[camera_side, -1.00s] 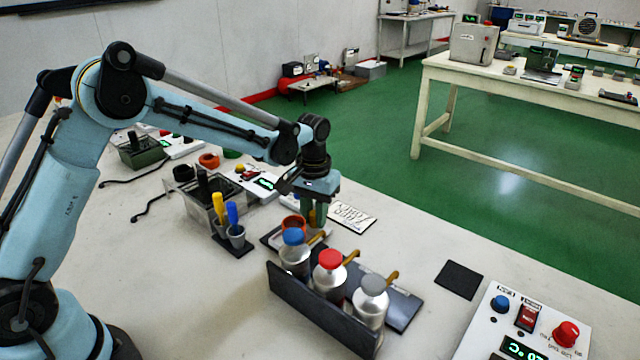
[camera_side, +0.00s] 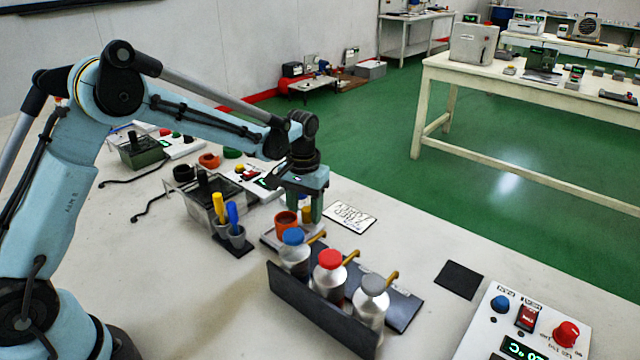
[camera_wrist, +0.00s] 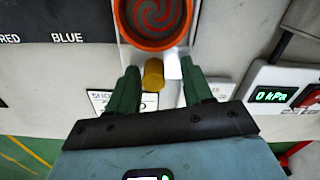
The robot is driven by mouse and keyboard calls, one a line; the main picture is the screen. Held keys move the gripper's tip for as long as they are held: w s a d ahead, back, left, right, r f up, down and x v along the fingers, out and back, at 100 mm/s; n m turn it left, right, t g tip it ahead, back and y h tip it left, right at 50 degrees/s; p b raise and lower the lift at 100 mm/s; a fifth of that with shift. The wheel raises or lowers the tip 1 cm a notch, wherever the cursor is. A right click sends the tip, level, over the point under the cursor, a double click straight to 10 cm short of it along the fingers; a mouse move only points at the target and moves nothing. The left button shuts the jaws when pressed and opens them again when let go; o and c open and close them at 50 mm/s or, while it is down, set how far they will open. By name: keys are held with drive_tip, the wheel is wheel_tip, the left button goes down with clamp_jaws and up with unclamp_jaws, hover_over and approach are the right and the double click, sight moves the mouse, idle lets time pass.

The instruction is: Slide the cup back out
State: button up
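The cup (camera_side: 286,222) is orange-red and stands upright behind the blue-capped bottle in the side view. In the wrist view the cup (camera_wrist: 155,22) is at the top middle, showing a red and grey swirl inside, with its upper edge cut off. An amber peg-like handle (camera_wrist: 153,75) is on the near side of the cup. My gripper (camera_wrist: 160,66) has its two green fingers apart, one on each side of the handle, with a gap visible on the right. In the side view my gripper (camera_side: 304,208) points down just right of the cup.
Bottles with blue (camera_side: 293,237), red (camera_side: 330,259) and grey (camera_side: 374,284) caps stand in a dark rack (camera_side: 315,316) close in front. A holder with yellow and blue-handled tools (camera_side: 233,250) is to the left. A white label card (camera_side: 349,217) lies to the right.

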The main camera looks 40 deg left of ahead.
wheel_tip(320, 180, up, 12)
idle(0.6)
drive_tip(key=shift+r, duration=0.1)
drive_tip(key=s+r+m+t, duration=0.1)
drive_tip(key=s+r+t, duration=0.3)
drive_tip(key=s, duration=0.6)
drive_tip(key=s+f+m+t, duration=0.1)
drive_tip(key=s+f+t, duration=0.2)
drive_tip(key=s, duration=0.6)
drive_tip(key=shift+d+f+m, duration=0.3)
drive_tip(key=shift+f, duration=0.4)
